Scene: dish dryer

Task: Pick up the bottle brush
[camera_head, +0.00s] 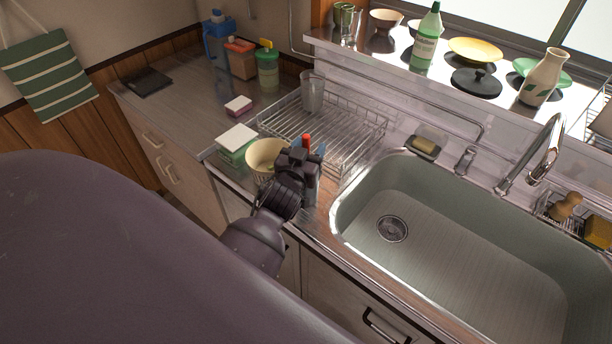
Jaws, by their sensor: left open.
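My left gripper (300,162) is open at the counter's front edge, between the cream bowl and the sink. Just behind and beside it stand slim items, one with a red tip (306,140) and one blue (321,149). The gripper hides most of them, so I cannot tell whether one is the bottle brush or whether the fingers touch them. A brown brush-like item (566,204) sits in a wire caddy (543,209) at the sink's right. My right gripper is not in view.
A wire dish rack (350,128) with a glass (312,92) stands behind the gripper. A cream bowl (264,156) and a green-and-white box (237,138) are left of it. The empty sink (470,235) is right. Dishes and bottles line the windowsill.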

